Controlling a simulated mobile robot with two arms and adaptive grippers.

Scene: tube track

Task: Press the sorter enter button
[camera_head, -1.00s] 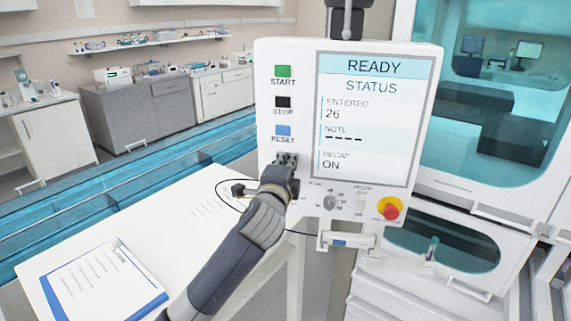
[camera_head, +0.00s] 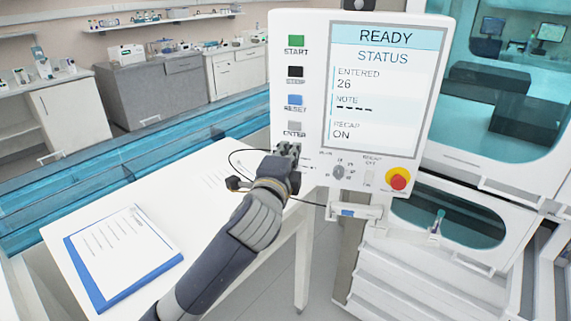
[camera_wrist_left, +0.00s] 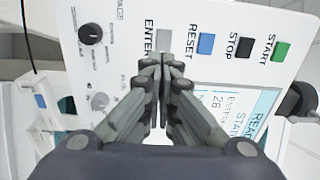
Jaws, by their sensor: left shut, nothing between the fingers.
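The sorter panel (camera_head: 304,70) is white and has a column of buttons left of its screen (camera_head: 383,85). The grey enter button (camera_head: 295,126) is the lowest, under the blue reset button (camera_head: 295,100). The screen reads READY, ENTERED 26, RECAP ON. My left gripper (camera_head: 287,149) is shut and empty, just below the ENTER label. In the left wrist view the fingertips (camera_wrist_left: 161,60) are close to the grey enter button (camera_wrist_left: 164,38), which shows beyond them. I cannot tell whether they touch the panel. My right gripper is not in view.
A red stop knob on a yellow base (camera_head: 398,179) and a dial (camera_head: 338,172) sit low on the panel. A white table (camera_head: 190,200) with a blue clipboard (camera_head: 92,287) stands below left. A thin black cable (camera_head: 240,153) loops near my left gripper.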

